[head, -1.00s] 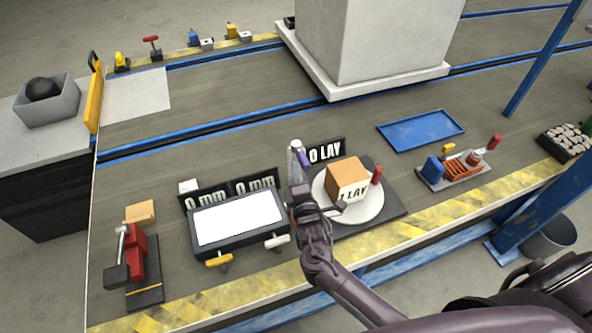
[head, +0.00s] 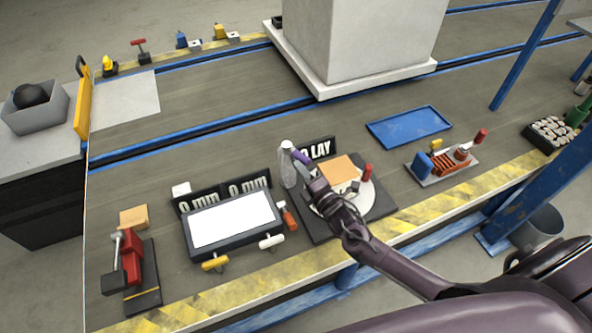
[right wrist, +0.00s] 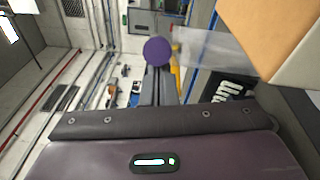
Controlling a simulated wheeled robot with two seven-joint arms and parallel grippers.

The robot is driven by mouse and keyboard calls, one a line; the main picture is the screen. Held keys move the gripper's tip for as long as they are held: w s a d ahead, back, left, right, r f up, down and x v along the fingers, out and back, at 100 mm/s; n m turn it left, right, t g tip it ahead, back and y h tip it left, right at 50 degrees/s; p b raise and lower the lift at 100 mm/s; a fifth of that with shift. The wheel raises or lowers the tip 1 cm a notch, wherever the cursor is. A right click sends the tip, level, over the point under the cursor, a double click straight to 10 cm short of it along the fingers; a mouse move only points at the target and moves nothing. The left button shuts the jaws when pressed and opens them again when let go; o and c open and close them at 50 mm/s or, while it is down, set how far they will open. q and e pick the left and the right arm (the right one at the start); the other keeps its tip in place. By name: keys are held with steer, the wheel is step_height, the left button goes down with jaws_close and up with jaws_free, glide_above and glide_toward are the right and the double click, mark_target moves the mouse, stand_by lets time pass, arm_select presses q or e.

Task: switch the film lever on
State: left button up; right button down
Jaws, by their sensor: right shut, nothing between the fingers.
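A purple-tipped lever (head: 299,156) stands beside a pale film roll (head: 288,168) at the turntable; I take it for the film lever. Its round purple knob (right wrist: 157,52) shows in the right wrist view just beyond my fingertips; whether they touch it I cannot tell. My right gripper (head: 310,173) is shut and empty, close to the lever and left of the cardboard box (head: 338,168). The box stands on the round white turntable (head: 368,201), partly hidden by my arm. The lever's base is hidden. My left gripper is not in view.
A display reading "0 LAY" (head: 318,149) stands behind the roll. Left are a white-topped panel (head: 232,219) and an orange-red handle (head: 287,216). A red handle (head: 367,171) rises beside the box. An empty blue tray (head: 409,126) lies behind to the right.

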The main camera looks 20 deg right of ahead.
steer(key=shift+d, duration=0.25)
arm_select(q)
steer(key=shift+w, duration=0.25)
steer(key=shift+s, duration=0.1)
arm_select(e)
steer(key=shift+w+d, duration=0.1)
steer(key=shift+d, duration=0.05)
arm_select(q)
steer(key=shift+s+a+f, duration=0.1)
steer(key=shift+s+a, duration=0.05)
arm_select(e)
steer(key=shift+f, duration=0.1)
